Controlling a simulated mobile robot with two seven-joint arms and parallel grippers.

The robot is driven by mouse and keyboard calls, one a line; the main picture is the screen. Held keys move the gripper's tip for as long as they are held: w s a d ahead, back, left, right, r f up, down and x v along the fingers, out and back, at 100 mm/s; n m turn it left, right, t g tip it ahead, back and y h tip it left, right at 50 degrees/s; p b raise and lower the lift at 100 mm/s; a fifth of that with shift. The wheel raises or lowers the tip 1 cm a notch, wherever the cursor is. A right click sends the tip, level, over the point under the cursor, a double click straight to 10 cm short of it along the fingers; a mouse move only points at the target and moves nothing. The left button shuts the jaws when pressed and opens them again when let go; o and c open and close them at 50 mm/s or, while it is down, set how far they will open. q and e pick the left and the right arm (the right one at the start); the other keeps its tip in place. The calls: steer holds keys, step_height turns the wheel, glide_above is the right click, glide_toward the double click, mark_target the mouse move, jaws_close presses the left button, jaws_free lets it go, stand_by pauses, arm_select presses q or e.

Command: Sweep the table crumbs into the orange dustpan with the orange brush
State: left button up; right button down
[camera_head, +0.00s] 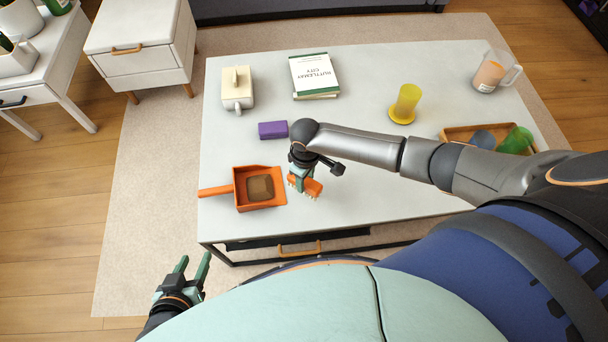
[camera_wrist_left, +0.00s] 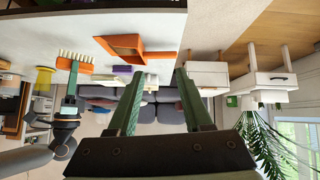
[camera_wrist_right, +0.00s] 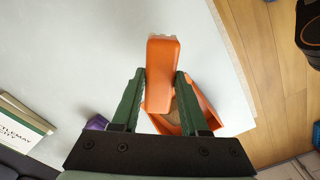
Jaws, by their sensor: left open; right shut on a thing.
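The orange dustpan (camera_head: 280,200) lies near the table's front left edge, handle to the left. A brown patch (camera_head: 260,187) shows inside it; I cannot tell whether it is crumbs. My right gripper (camera_head: 300,180) is shut on the orange brush (camera_head: 313,187), bristles down, just right of the dustpan's open side. In the right wrist view the brush (camera_wrist_right: 162,75) sits between the fingers and partly covers the dustpan (camera_wrist_right: 204,105). My left gripper (camera_head: 195,268) is open and empty, off the table's front left. I make out no loose crumbs on the table.
A purple block (camera_head: 273,130) lies behind the dustpan. A cream pot (camera_head: 238,95), a book (camera_head: 315,75), a yellow cup (camera_head: 406,102), a glass jug (camera_head: 490,75) and a wooden tray (camera_head: 457,131) stand farther back and right. My right arm crosses the table's middle.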

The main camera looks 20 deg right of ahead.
step_height(320, 180, up, 3)
steer(key=p, duration=0.3)
arm_select(q)
steer(key=r, duration=0.1)
steer(key=w+r, duration=0.1)
steer(key=r, duration=0.1)
steer(key=shift+w+a+r, duration=0.1)
steer(key=shift+r, duration=0.05)
arm_select(e)
steer(key=shift+r, duration=0.15)
